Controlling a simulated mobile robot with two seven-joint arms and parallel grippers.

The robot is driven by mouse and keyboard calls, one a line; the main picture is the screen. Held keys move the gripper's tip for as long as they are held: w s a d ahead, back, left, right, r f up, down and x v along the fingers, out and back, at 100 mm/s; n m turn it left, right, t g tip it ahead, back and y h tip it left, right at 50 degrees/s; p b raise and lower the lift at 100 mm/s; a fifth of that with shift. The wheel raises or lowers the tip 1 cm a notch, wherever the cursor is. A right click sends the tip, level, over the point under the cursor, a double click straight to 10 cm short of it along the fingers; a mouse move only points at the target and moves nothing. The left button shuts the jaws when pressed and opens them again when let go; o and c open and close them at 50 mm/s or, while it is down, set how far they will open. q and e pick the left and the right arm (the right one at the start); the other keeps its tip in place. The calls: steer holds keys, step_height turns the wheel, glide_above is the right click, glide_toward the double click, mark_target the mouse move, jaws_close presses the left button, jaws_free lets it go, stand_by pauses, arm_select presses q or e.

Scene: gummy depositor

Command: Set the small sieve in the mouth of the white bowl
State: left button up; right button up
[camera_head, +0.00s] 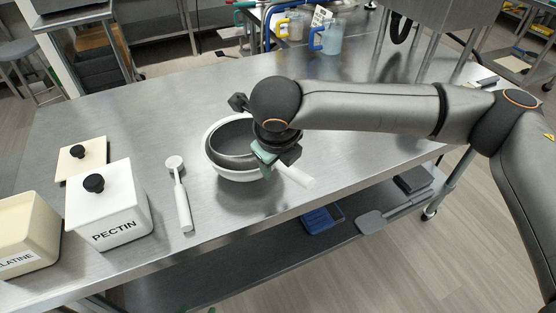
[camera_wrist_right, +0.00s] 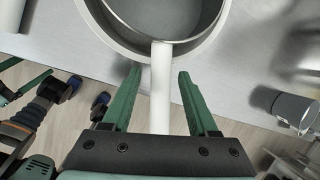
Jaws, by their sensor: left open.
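The white bowl (camera_head: 236,176) stands on the steel table. The small sieve, a grey basket (camera_head: 226,143) with a white handle (camera_head: 297,176), sits in the bowl's mouth; the rear of the basket is partly hidden by my wrist. The sieve handle (camera_wrist_right: 160,95) also shows in the right wrist view, below the bowl rim (camera_wrist_right: 107,38). My right gripper (camera_wrist_right: 159,74) is open, its green fingers on either side of the handle with gaps. In the head view my right gripper (camera_head: 275,155) hangs over the bowl's right edge. My left gripper (camera_head: 197,310) barely shows at the bottom edge, its tips apart.
A white scoop-like utensil (camera_head: 181,200) lies left of the bowl. A white PECTIN box (camera_head: 108,207), a cream gelatine box (camera_head: 26,234) and a lid (camera_head: 79,160) stand further left. Jugs (camera_head: 327,36) stand at the back. The table behind the bowl is clear.

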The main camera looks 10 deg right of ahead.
stand_by(0.3)
steer(key=p+v, duration=0.1)
steer(key=v, duration=1.1)
steer(key=shift+s+r, duration=0.1)
steer(key=shift+r, duration=0.15)
